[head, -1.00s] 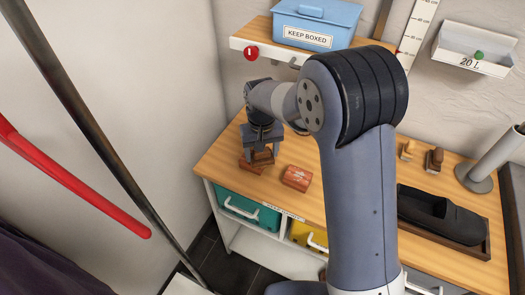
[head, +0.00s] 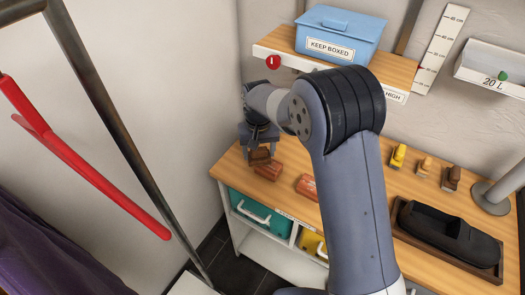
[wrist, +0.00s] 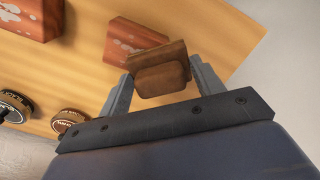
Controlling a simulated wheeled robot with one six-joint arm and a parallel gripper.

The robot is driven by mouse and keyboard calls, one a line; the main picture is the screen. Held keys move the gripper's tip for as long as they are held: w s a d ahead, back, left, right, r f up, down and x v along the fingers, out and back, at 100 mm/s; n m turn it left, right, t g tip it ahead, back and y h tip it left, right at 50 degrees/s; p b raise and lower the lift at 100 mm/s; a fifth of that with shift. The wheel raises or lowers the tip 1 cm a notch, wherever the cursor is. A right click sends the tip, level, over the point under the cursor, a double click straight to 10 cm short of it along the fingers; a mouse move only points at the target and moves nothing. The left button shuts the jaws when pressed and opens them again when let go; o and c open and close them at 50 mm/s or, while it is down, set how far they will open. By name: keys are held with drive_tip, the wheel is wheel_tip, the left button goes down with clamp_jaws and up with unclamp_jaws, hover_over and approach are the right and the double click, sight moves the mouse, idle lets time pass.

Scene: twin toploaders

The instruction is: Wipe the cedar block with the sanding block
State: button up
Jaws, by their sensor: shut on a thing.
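My gripper (head: 260,147) is shut on a brown block with a darker, wider plate, the sanding block (head: 260,157). In the wrist view the sanding block (wrist: 162,78) sits between the two fingers (wrist: 160,88). Two reddish blocks with pale marks lie on the bench: one (head: 269,172) just beside and below the held block, the other (head: 307,186) to its right. Both show in the wrist view, one (wrist: 128,38) partly behind the sanding block and one (wrist: 22,18) at the upper left. I cannot tell which is cedar, or whether the sanding block touches the nearer one.
The wooden bench (head: 232,163) has its left end near the wall. Yellow (head: 398,157), tan (head: 425,167) and brown (head: 451,178) handled things stand at the right, behind a dark shoe (head: 450,232) in a tray. A shelf holds a blue box (head: 340,33) above.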

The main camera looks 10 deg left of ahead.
drive_tip(key=shift+r+p, duration=1.95)
drive_tip(key=shift+r, duration=1)
drive_tip(key=shift+r, duration=0.1)
drive_tip(key=shift+r+p, duration=1.1)
drive_tip(key=shift+r, duration=0.4)
drive_tip(key=shift+f, duration=0.2)
drive_tip(key=shift+f+b, duration=2.35)
drive_tip(key=shift+f, duration=1.05)
drive_tip(key=shift+f+b, duration=0.6)
drive_tip(key=shift+f, duration=0.35)
drive_tip(key=shift+d, duration=0.1)
